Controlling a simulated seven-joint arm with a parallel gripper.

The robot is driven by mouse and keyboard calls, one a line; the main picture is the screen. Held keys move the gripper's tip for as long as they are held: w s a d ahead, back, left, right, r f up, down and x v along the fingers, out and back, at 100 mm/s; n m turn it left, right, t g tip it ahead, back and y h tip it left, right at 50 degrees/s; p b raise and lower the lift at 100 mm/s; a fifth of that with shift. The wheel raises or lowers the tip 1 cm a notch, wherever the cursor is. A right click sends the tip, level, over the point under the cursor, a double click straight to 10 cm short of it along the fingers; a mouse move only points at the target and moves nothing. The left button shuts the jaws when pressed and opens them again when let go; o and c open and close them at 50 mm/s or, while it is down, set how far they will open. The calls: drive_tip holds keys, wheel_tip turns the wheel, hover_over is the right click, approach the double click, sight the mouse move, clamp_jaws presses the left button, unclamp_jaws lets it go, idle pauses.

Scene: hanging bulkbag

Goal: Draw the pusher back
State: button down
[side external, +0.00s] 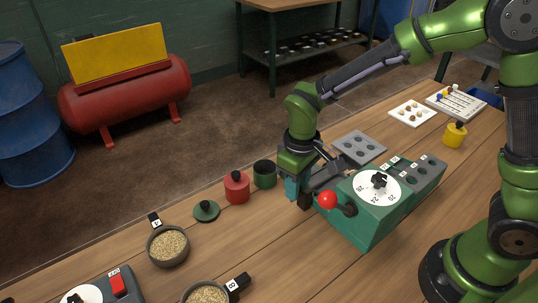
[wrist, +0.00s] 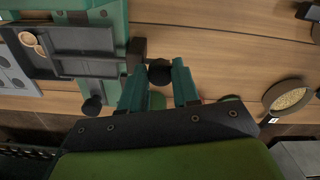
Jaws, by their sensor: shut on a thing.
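The green machine (side external: 368,220) stands on the wooden table with a white dial and a red ball lever (side external: 327,200). A dark grey tray-like channel (side external: 325,178) is at its far left side, partly behind my gripper (side external: 303,193). In the wrist view the channel (wrist: 88,42) holds a small tan round piece (wrist: 33,43) at its left end. A dark block with a black knob (wrist: 159,74), seemingly the pusher, is at the channel's right end. My gripper is shut on the knob, its teal fingers on either side. The fingers' contact is hidden in the side view.
A red canister (side external: 237,188), an open dark green cup (side external: 265,175) and a green lid (side external: 206,211) stand left of my gripper. Bowls of grain (side external: 168,246) are nearer the front left. A grey plate with holes (side external: 359,147) lies behind the machine.

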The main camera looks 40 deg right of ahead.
drive_tip(key=a, duration=1)
drive_tip(key=shift+r, duration=0.1)
drive_tip(key=c, duration=0.9)
unclamp_jaws()
drive_tip(key=shift+c, duration=0.2)
drive_tip(key=shift+o, duration=0.6)
drive_tip(key=shift+d, duration=0.1)
wheel_tip(320, 180, up, 17)
